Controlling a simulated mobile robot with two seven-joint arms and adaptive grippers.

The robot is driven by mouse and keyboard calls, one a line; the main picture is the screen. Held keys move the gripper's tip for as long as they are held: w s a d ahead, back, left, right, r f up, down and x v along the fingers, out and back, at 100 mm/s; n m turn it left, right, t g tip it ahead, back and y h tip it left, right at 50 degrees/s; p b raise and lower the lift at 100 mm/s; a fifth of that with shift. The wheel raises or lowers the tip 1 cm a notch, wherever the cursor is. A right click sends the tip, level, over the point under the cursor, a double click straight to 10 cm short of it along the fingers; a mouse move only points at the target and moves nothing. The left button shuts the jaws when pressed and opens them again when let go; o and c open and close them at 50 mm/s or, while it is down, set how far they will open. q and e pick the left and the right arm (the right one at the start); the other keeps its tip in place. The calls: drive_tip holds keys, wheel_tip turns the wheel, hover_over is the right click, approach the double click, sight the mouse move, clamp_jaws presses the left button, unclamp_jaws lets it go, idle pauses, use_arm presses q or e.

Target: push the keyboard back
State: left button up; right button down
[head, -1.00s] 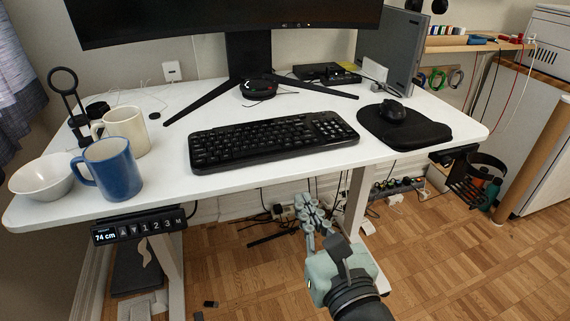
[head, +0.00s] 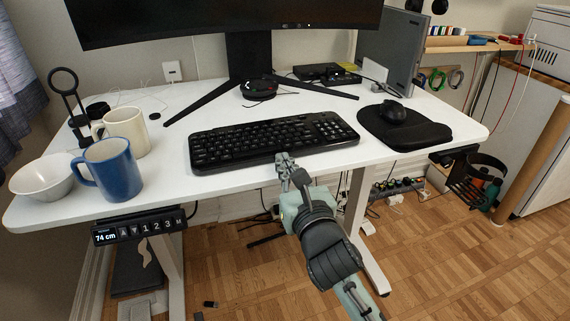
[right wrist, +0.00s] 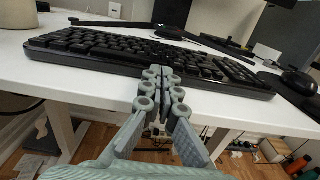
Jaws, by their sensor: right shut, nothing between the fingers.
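The black keyboard (head: 272,141) lies on the white desk (head: 240,188) near its front edge, below the monitor. It also spans the right wrist view (right wrist: 110,51). My right gripper (head: 284,160) is shut and empty. Its fingertips are at the keyboard's front long edge, a little right of the keyboard's middle in the head view. In the right wrist view the shut fingertips (right wrist: 160,73) reach up to that front edge; I cannot tell whether they touch it. My left gripper is not in view.
A monitor stand (head: 249,60) with splayed feet and a black round device (head: 258,89) stand behind the keyboard. A mouse (head: 393,111) on a black pad is at the right. A blue mug (head: 112,168), a cream mug (head: 127,130) and a white bowl (head: 43,177) are at the left.

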sight(275, 142)
drive_tip(key=shift+w+r, duration=0.1)
drive_tip(key=shift+w, duration=0.05)
drive_tip(key=p+x, duration=0.2)
drive_tip(key=x, duration=0.4)
drive_tip(key=shift+w, duration=0.2)
drive_tip(key=shift+w+a, duration=0.2)
drive_tip(key=shift+w, duration=0.25)
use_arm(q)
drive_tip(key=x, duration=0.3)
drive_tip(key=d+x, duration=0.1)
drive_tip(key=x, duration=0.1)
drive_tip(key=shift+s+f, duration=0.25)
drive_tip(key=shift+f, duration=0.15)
